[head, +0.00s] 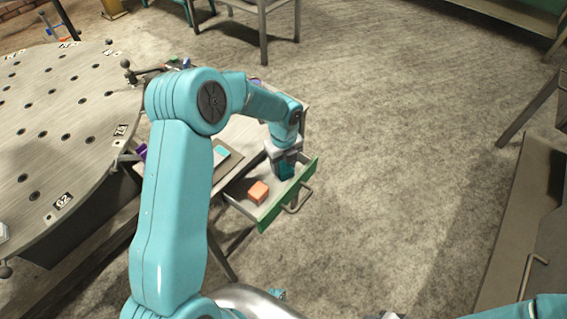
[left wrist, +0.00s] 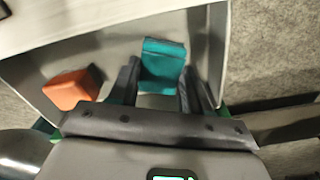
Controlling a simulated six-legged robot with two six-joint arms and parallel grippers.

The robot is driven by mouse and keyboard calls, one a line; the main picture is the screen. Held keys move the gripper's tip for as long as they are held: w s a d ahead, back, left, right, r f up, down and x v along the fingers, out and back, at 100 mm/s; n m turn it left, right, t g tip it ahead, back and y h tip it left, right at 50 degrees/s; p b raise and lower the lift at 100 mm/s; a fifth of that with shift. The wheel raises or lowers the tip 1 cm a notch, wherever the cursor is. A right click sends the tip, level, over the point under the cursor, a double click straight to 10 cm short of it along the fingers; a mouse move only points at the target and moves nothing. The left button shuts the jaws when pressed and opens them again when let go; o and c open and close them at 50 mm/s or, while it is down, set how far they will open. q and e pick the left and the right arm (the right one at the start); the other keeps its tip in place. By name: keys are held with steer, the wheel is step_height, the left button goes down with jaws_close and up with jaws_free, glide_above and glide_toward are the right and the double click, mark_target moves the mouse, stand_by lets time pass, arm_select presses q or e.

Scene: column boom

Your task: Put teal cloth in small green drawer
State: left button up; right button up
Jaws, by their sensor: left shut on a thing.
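The small green drawer (head: 288,198) is pulled open, with its green front and metal handle toward the lower right in the head view. Its grey inside and wall show in the left wrist view (left wrist: 30,92). The teal cloth (left wrist: 163,62) lies between the fingers of my left gripper (left wrist: 160,85), which is shut on it, inside the drawer's outline. I cannot tell whether the cloth touches the drawer floor. In the head view my left gripper (head: 284,170) reaches down into the drawer and mostly hides the cloth.
An orange block (head: 258,192) lies in the drawer, left of my left gripper; it also shows in the left wrist view (left wrist: 73,88). A tray with a light teal piece (head: 221,154) sits on the top beside the drawer. A perforated round metal table (head: 60,110) stands left.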

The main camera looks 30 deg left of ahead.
mark_target(284, 166)
arm_select(q)
steer(key=shift+f, duration=0.15)
steer(key=o, duration=1)
steer(key=shift+r, duration=0.4)
step_height(284, 166, up, 12)
steer(key=shift+f+p, duration=0.2)
steer(key=shift+p, duration=0.35)
